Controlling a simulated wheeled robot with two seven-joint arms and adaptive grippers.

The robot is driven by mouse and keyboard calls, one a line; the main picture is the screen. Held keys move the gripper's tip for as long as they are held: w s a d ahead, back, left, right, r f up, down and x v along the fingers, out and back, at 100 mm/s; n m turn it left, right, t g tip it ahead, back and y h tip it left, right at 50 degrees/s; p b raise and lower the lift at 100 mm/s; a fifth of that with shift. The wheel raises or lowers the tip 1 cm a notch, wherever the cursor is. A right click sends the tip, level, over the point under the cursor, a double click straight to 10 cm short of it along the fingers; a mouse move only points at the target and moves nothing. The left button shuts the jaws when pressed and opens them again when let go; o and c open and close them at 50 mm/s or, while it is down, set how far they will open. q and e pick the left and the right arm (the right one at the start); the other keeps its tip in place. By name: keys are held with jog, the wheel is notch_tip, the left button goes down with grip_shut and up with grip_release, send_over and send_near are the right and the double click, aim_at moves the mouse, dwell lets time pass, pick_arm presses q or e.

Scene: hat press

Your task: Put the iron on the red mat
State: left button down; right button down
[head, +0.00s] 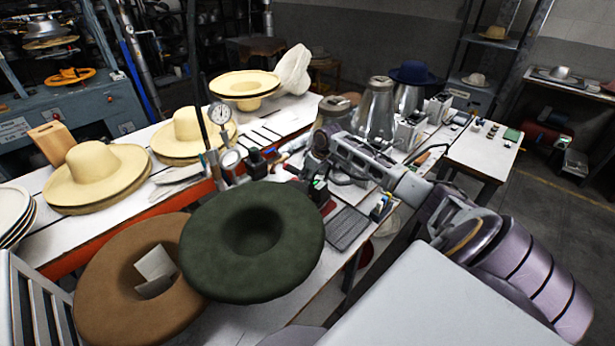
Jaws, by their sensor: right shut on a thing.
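My right arm reaches in from the right, and its gripper (314,165) is over the white workbench, just behind the dark green hat. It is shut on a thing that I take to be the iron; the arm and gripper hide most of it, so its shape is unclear. A small dark object with green and white parts (319,190) is just below the gripper. My left gripper is not in view.
A dark green hat (285,255) and a brown hat (110,265) fill the near bench. Straw hats (95,175) and dial gauges (220,113) stand left. Metal hat forms (377,112) stand behind the arm.

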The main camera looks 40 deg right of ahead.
jog(key=shift+w+f, duration=0.15)
jog(key=shift+f, duration=0.15)
dwell(1.4)
jog(key=c, duration=1.2)
grip_release()
jog(key=shift+o, duration=0.3)
jog(key=shift+s+a+f, duration=0.1)
jog(key=shift+s+f, duration=0.2)
jog(key=shift+f, duration=0.15)
jog(key=shift+r, duration=0.5)
jog(key=v, duration=1.1)
jog(key=shift+r, duration=0.25)
jog(key=shift+s, duration=0.1)
jog(key=shift+s, duration=0.1)
